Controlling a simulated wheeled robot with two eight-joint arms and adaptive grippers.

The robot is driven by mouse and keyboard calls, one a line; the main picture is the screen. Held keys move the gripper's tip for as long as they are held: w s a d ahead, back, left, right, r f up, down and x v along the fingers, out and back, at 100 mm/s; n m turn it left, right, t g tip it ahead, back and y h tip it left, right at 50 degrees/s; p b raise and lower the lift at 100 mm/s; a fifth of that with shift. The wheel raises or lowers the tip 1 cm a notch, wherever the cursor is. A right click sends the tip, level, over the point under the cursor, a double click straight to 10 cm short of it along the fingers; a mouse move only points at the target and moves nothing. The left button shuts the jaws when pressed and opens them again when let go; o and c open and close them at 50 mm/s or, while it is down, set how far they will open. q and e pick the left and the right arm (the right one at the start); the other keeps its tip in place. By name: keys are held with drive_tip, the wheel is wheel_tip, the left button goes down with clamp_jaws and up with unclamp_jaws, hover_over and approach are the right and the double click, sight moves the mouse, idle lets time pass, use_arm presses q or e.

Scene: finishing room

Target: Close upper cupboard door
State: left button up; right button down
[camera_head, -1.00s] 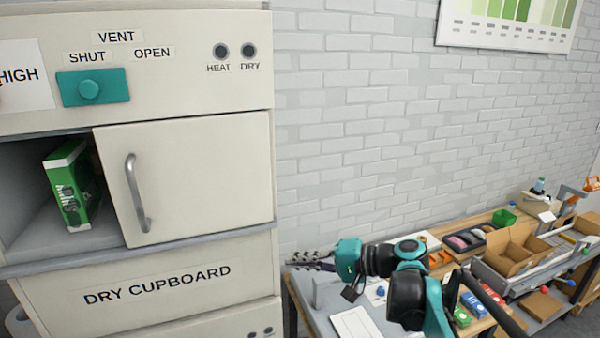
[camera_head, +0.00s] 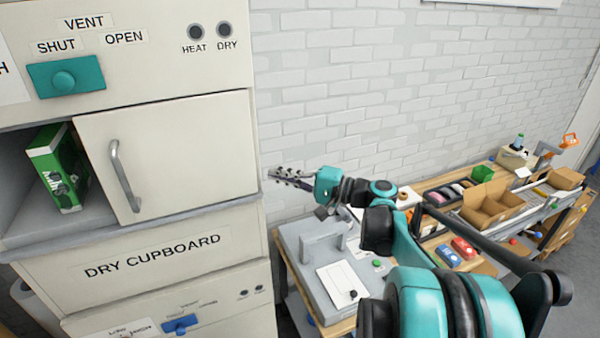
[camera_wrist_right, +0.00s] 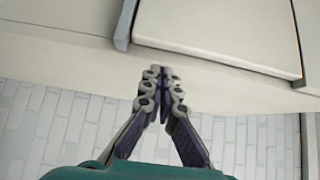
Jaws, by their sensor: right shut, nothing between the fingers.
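The upper cupboard door (camera_head: 183,150) is a cream panel with a grey vertical handle (camera_head: 124,176) near its left edge. It covers the right part of the upper compartment, and the left part (camera_head: 22,200) is open. A green box (camera_head: 58,168) stands inside. My right gripper (camera_head: 274,176) is shut and empty, just right of the cupboard's right edge in the head view. In the right wrist view its fingertips (camera_wrist_right: 160,72) are together, close to the cream cupboard surface (camera_wrist_right: 215,85); I cannot tell whether they touch. My left gripper is not in view.
The vent panel with a teal slider (camera_head: 66,77) is above the door, and the dry cupboard drawer front (camera_head: 165,250) is below. A workbench with a grey top (camera_head: 312,262), cardboard boxes (camera_head: 490,205) and small items stands to the right. A white brick wall (camera_head: 340,90) is behind.

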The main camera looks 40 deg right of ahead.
sight(153, 203)
drive_tip(key=shift+w+a, duration=0.2)
drive_tip(key=shift+a, duration=1.05)
drive_tip(key=w+a, duration=0.2)
drive_tip(key=a, duration=0.6)
drive_tip(key=w+a, duration=0.2)
drive_tip(key=a, duration=0.7)
drive_tip(key=w+a, duration=0.2)
drive_tip(key=a, duration=0.6)
drive_tip(key=shift+a+b, duration=0.15)
drive_tip(key=shift+b, duration=0.25)
drive_tip(key=shift+a, duration=0.2)
drive_tip(key=shift+w+d, duration=0.1)
drive_tip(key=shift+d, duration=0.05)
